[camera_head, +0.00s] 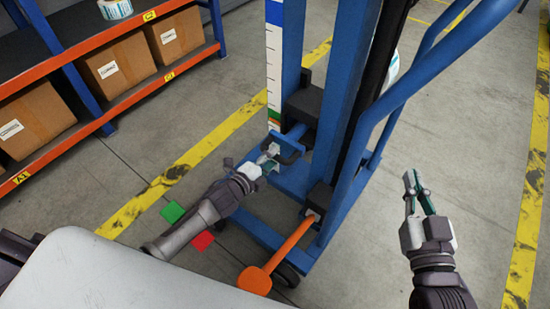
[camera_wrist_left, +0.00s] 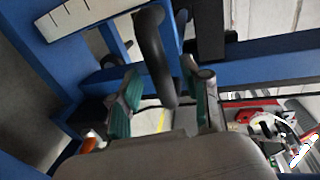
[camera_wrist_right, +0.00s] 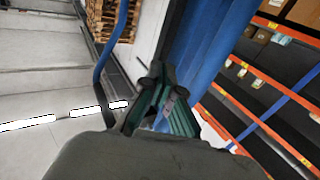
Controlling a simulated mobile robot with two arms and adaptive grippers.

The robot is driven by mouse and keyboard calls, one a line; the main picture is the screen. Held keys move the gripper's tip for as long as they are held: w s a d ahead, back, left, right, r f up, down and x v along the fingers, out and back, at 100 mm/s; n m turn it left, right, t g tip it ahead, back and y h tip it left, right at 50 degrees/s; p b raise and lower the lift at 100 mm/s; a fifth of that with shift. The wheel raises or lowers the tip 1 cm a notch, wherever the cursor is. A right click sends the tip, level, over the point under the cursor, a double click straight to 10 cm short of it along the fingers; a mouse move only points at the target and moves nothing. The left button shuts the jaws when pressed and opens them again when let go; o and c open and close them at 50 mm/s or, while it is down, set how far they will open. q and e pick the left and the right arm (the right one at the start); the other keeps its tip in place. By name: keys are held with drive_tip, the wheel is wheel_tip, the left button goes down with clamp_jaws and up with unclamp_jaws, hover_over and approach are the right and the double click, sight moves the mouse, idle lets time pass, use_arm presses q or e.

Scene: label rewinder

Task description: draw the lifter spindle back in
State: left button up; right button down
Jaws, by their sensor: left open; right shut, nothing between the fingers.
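The blue lifter (camera_head: 340,95) stands upright ahead of me, with a black carriage block (camera_head: 305,104) on its mast. A short blue bar, perhaps the spindle (camera_head: 296,131), sticks out below this block, beside a dark curved handle (camera_head: 291,157). My left gripper (camera_head: 268,156) is open at the handle. In the left wrist view a dark rounded bar (camera_wrist_left: 155,55) reaches between the open fingers of the left gripper (camera_wrist_left: 165,98); contact cannot be told. My right gripper (camera_head: 417,188) is shut and empty, to the right of the lifter; its closed fingers (camera_wrist_right: 157,92) show in the right wrist view.
An orange pedal (camera_head: 255,280) juts from the lifter's base near a dark wheel (camera_head: 287,275). Green (camera_head: 172,212) and red (camera_head: 203,240) squares lie on the floor. A shelf with cardboard boxes (camera_head: 117,63) stands at left. The floor at right is clear.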

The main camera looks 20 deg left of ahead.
use_arm(q)
drive_tip(key=shift+x, duration=1.1)
use_arm(e)
drive_tip(key=shift+s+a+r+t+y, duration=0.1)
drive_tip(key=shift+r+t+y, duration=0.05)
drive_tip(key=shift+r+t, duration=0.45)
drive_tip(key=shift+a+r+t+y, duration=0.15)
drive_tip(key=shift+r+t, duration=0.25)
drive_tip(key=shift+r, duration=0.4)
use_arm(q)
clamp_jaws()
